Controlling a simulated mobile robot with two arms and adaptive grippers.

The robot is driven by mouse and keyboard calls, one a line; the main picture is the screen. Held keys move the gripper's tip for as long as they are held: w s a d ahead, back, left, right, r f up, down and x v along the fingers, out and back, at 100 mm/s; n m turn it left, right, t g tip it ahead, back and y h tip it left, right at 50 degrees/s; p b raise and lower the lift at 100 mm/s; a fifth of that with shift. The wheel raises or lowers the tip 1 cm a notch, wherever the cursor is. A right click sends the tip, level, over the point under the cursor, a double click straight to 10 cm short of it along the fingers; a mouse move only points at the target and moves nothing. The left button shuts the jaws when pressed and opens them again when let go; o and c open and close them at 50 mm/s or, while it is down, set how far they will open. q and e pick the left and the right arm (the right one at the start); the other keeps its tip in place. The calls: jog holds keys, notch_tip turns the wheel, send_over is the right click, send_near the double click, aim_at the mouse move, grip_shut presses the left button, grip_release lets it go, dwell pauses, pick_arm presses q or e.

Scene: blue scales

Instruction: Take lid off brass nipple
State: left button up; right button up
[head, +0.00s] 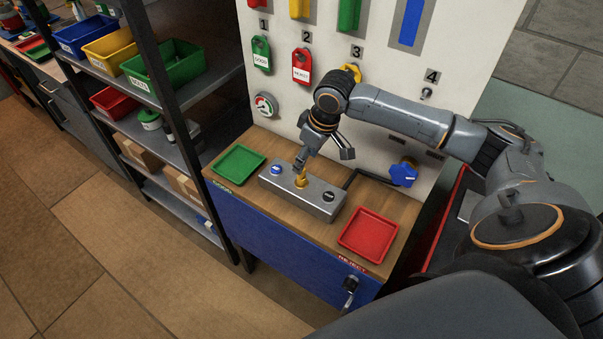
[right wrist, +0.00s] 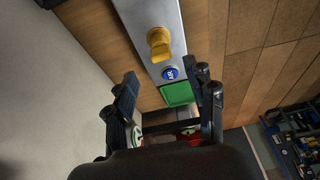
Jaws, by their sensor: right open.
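The brass nipple (head: 301,181) stands on a grey metal block (head: 323,204) on the wooden bench top. It also shows in the right wrist view (right wrist: 159,43) as a gold piece with a rounded end; I cannot tell the lid apart from the nipple. My right gripper (head: 322,161) is open above the block, one finger close over the nipple in the head view. In the right wrist view its two fingers (right wrist: 165,82) are spread and empty, with the nipple beyond their tips. My left gripper is in neither view.
A green tray (head: 238,165) lies left of the block and a red tray (head: 368,235) right of it. A blue button (head: 276,170) sits on the block. A white panel (head: 285,108) with tags and a blue knob (head: 403,173) rises behind. Shelves stand left.

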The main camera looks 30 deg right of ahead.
aim_at(302, 176)
jog(key=p+x, duration=0.2)
jog(key=x, duration=0.3)
jog(key=shift+a+f, duration=0.15)
jog(key=shift+f, duration=0.45)
jog(key=c, duration=0.9)
